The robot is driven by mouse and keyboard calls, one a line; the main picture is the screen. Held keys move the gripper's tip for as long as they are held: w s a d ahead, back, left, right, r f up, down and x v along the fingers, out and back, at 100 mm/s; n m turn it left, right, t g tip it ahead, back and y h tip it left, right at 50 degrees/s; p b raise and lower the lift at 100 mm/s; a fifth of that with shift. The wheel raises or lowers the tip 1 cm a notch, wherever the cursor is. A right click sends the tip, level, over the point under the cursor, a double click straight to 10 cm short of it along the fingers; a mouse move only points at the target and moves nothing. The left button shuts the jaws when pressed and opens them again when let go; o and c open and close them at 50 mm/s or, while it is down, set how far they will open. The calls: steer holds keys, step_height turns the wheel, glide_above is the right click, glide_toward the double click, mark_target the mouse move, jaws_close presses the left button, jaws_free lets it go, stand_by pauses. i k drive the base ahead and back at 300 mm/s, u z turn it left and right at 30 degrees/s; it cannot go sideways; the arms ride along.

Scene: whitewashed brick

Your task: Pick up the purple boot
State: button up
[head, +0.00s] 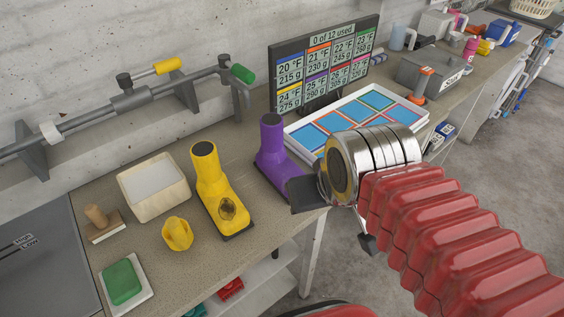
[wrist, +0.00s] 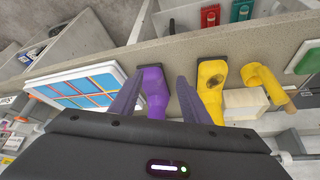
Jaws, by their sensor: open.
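The purple boot (head: 271,145) stands upright on the worktop in the head view, its dark opening at the top. Its toe end is partly hidden behind one dark finger of my gripper (head: 334,219). My gripper is open and empty, in front and to the right of the boot there. In the wrist view the purple boot (wrist: 154,88) shows between the two fingers of my gripper (wrist: 158,98), nearer the left one. I cannot tell whether a finger touches it.
A white tray with blue panels (head: 293,134) lies to the right, before a display board (head: 322,62). The worktop's front edge is close.

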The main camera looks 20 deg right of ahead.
mark_target(273, 161)
steer(key=u, duration=0.3)
steer(key=k, duration=1.1)
steer(key=u, duration=0.65)
steer(key=i, duration=1.05)
steer(key=u, duration=0.05)
